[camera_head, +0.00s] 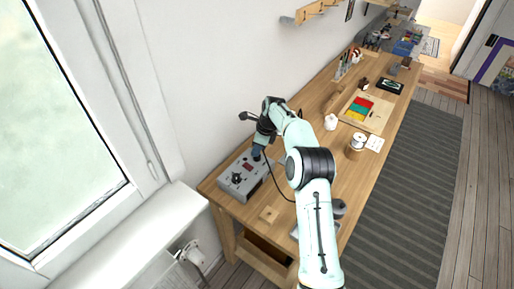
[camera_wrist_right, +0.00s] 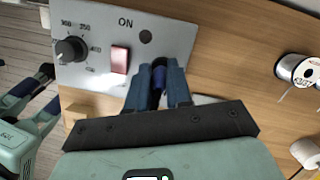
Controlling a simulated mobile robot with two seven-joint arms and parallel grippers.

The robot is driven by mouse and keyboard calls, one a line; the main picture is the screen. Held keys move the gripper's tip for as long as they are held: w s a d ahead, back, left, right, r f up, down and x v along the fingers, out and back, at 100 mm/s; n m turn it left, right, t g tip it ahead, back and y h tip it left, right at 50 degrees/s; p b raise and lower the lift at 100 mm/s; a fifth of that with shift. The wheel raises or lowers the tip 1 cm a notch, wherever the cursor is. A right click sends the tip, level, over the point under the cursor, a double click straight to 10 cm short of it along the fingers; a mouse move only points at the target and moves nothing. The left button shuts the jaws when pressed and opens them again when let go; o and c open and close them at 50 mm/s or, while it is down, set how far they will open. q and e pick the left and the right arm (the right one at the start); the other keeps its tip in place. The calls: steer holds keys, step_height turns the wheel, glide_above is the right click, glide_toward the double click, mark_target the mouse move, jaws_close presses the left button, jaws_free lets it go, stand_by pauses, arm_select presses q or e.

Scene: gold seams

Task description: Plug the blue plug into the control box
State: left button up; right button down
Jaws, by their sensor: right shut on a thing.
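The control box (camera_head: 240,178) is a grey box on the near left end of the workbench. In the right wrist view the control box (camera_wrist_right: 180,38) shows a black dial, a reddish switch, the word ON and a dark round hole (camera_wrist_right: 145,36). My right gripper (camera_head: 257,152) is over the box's back right part. In the wrist view my right gripper (camera_wrist_right: 158,92) is shut on the blue plug (camera_wrist_right: 159,76). The hole is uncovered, beyond the plug and slightly left. The plug's tip depth is unclear. My left gripper (camera_wrist_right: 42,92) shows its fingers apart at the left, empty.
A black cable (camera_head: 277,186) hangs in a curve right of the box. A small wooden block (camera_head: 268,214) lies in front. A white-and-dark spool (camera_wrist_right: 300,70) stands to the right. The wall and window sill (camera_head: 150,235) bound the left side.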

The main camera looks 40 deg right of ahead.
steer(key=shift+s+f, duration=0.1)
steer(key=shift+f, duration=0.5)
stand_by(1.8)
steer(key=shift+c, duration=2.4)
jaws_free()
steer(key=shift+r, duration=0.15)
steer(key=shift+r, duration=3.45)
steer(key=shift+a+f, duration=0.1)
